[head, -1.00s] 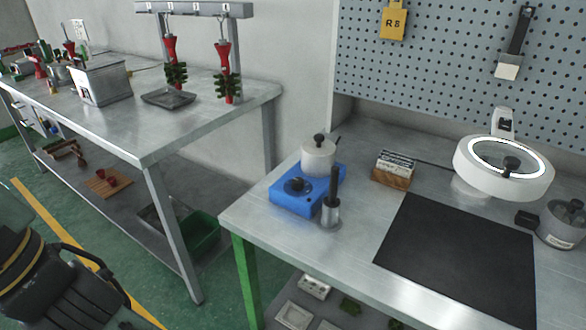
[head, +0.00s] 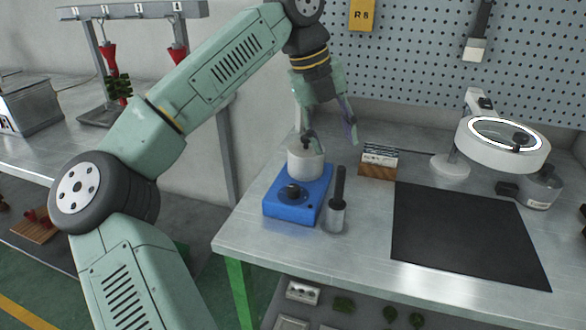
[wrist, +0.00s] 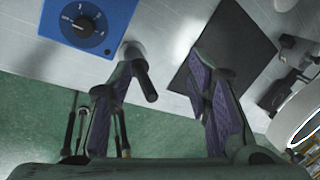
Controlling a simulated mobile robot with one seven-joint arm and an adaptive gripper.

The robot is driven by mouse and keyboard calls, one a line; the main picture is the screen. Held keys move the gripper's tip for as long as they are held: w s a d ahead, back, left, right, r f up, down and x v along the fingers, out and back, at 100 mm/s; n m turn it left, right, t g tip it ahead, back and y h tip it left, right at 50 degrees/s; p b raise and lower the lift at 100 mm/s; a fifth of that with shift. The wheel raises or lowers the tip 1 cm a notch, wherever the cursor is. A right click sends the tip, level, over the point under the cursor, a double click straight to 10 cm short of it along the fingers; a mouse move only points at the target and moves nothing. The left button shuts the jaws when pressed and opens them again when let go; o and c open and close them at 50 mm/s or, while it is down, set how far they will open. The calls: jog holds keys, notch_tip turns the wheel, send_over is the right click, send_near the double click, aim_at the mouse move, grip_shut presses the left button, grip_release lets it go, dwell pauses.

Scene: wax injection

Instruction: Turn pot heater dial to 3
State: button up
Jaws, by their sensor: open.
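The blue pot heater (head: 288,205) stands at the left of the metal workbench. Its black dial (head: 293,192) is on the front part of its top, and a lidded pot (head: 305,162) sits behind it. In the wrist view the heater (wrist: 118,12) is at the upper left, and its dial (wrist: 84,27) has white numbers around it. The pointer setting is too small to read surely. My gripper (head: 332,140) is open and empty, above and behind the heater near the pot. In the wrist view my gripper (wrist: 155,95) shows its two spread purple-padded fingers, with the dial beyond the left one.
A metal cup with a black-handled tool (head: 336,208) stands close to the heater's right side. A wooden card holder (head: 378,162), a black mat (head: 460,235) and a ring-lamp magnifier (head: 503,142) lie farther right. The pegboard (head: 420,80) rises behind.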

aim_at(294, 187)
jog(key=a+f+n+y, duration=0.1)
jog(key=a+n+y, duration=0.25)
jog(key=a, duration=0.35)
jog(key=shift+m+g, duration=0.25)
jog(key=shift+g, duration=0.05)
jog(key=f, duration=0.7)
jog(key=w+f+p, duration=0.1)
jog(key=f, duration=0.2)
jog(key=shift+a+f, duration=0.15)
jog(key=shift+f, duration=0.25)
jog(key=shift+c, duration=0.5)
grip_shut()
